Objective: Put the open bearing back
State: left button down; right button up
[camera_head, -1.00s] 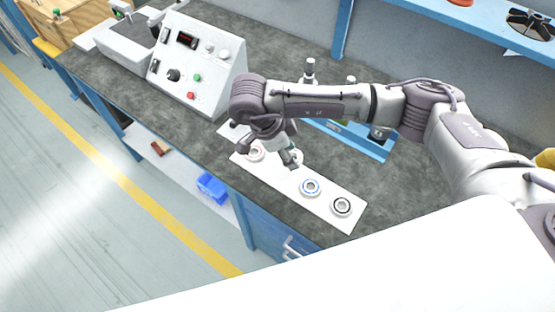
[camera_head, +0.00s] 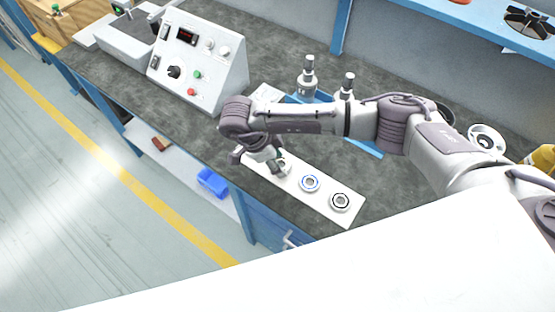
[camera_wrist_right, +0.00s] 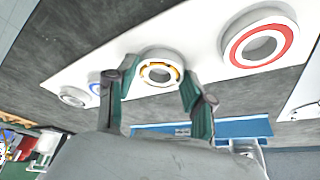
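A bearing with a yellow-orange ring and an open centre (camera_wrist_right: 158,72) is between the two fingers of my right gripper (camera_wrist_right: 160,80) in the right wrist view. It appears to lie on the white strip (camera_wrist_right: 205,65), in line with the others. The fingers stand at its left and right sides; I cannot tell if they press on it. In the head view my right gripper (camera_head: 278,166) points down at the strip and partly covers this bearing. A red-ringed bearing (camera_wrist_right: 285,41) lies beside it. A blue-ringed bearing (camera_head: 310,183) and a black-ringed one (camera_head: 340,201) lie farther along. My left gripper is not in view.
A control box (camera_head: 203,62) stands on the dark bench left of the arm. Upright metal tools (camera_head: 308,77) stand on a blue fixture behind my forearm. A round white part (camera_head: 487,137) lies at the right. A blue bin (camera_head: 212,182) sits on the lower shelf.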

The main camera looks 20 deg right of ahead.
jog(key=shift+o, duration=1.4)
jog(key=shift+r, duration=0.1)
jog(key=shift+r, duration=0.2)
jog(key=b+v, duration=0.2)
jog(key=v, duration=0.9)
jog(key=shift+a+r, duration=0.2)
jog(key=shift+r, duration=0.1)
